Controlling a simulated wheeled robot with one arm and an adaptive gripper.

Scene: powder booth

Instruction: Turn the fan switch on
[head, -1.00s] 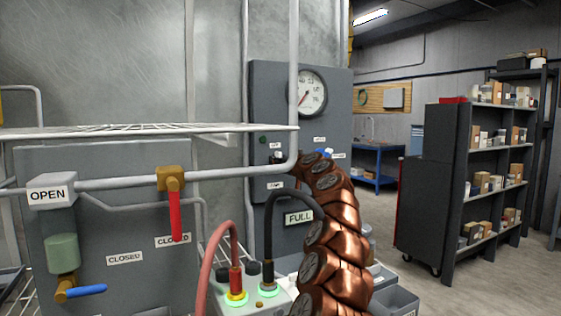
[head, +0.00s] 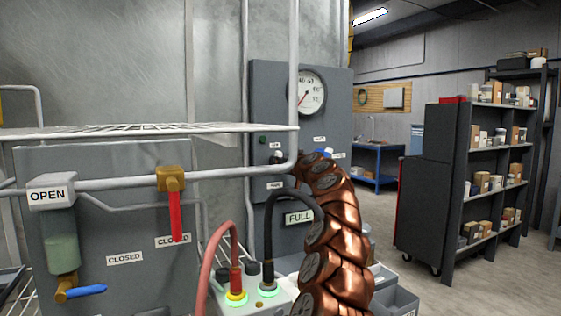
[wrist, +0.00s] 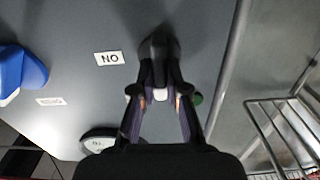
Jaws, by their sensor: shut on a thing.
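The fan switch (wrist: 155,48) is a dark lever on the grey control panel (wrist: 75,25), at the top middle of the wrist view. My gripper (wrist: 160,93) is at the lever, with its two fingers closed in around it. A pale spot shows between the fingertips. An ON label (wrist: 109,58) reads upside down beside the lever. In the head view, the panel (head: 262,95) stands behind my copper arm. My arm hides part of it, and the switch and fingertips are too small there to tell apart.
A round gauge (head: 305,92) and a blue knob (wrist: 25,70) are on the panel. A pipe (head: 294,60) runs upright in front of it. A wire rack (head: 130,130), a red-handled valve (head: 175,215) and cables are nearby. Open floor lies right, before shelves (head: 490,150).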

